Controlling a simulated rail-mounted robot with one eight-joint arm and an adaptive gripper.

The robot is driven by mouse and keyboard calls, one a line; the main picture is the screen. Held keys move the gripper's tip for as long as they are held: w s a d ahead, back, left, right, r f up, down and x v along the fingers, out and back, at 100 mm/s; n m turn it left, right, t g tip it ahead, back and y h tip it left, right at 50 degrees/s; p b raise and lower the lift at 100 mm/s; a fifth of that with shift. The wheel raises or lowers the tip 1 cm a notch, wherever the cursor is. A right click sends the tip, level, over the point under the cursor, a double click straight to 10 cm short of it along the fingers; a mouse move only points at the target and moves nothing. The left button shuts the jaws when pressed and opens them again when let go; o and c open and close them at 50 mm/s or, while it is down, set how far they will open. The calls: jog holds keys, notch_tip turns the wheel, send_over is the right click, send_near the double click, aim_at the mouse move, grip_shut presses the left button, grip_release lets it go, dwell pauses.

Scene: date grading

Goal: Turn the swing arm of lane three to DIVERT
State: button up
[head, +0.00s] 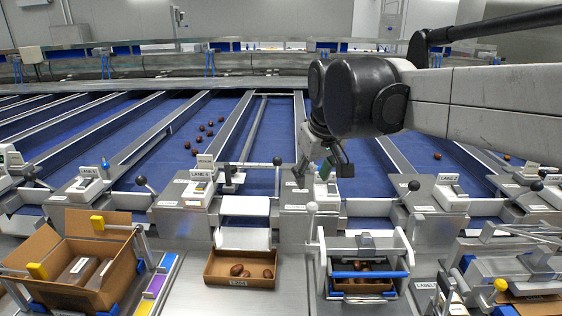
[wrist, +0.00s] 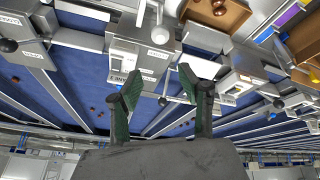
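My gripper (head: 322,172) hangs over the lane three box (head: 298,196), hiding part of it. In the wrist view my gripper (wrist: 157,82) shows two spread green-padded fingers with nothing between them. The box's LANE 3 label (wrist: 119,68) shows upside down there. The knob also shows in the wrist view (wrist: 162,101), apart from the fingers. I cannot read a DIVERT mark.
A white-knobbed lever (head: 311,208) stands before the lane three box. The LANE 4 box (head: 193,190) and another lane box (head: 450,192) flank it, with dark-knobbed levers. A carton of dates (head: 212,278) and a metal frame (head: 325,257) stand in front. Blue lanes lie behind.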

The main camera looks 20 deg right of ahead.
jog(key=w+d+r+n+g+p, duration=0.1)
jog(key=w+d+r, duration=0.15)
jog(key=w, duration=0.45)
jog(key=w+d+r+g, duration=0.1)
jog(key=w+d, duration=0.3)
jog(key=w, duration=0.3)
jog(key=w+d+f+n+g+p, duration=0.1)
jog(key=w+d+f, duration=0.1)
jog(key=w+d, duration=0.3)
jog(key=w+d+f+g, duration=0.1)
jog(key=w+d+f, duration=0.25)
jog(key=w, duration=0.35)
jog(key=f, duration=0.4)
jog(key=d+f, duration=0.1)
jog(key=f, duration=0.7)
jog(key=shift+w+d+f+p, duration=0.15)
jog(key=shift+w+f+p, duration=0.1)
jog(key=shift+w+p, duration=0.15)
grip_shut()
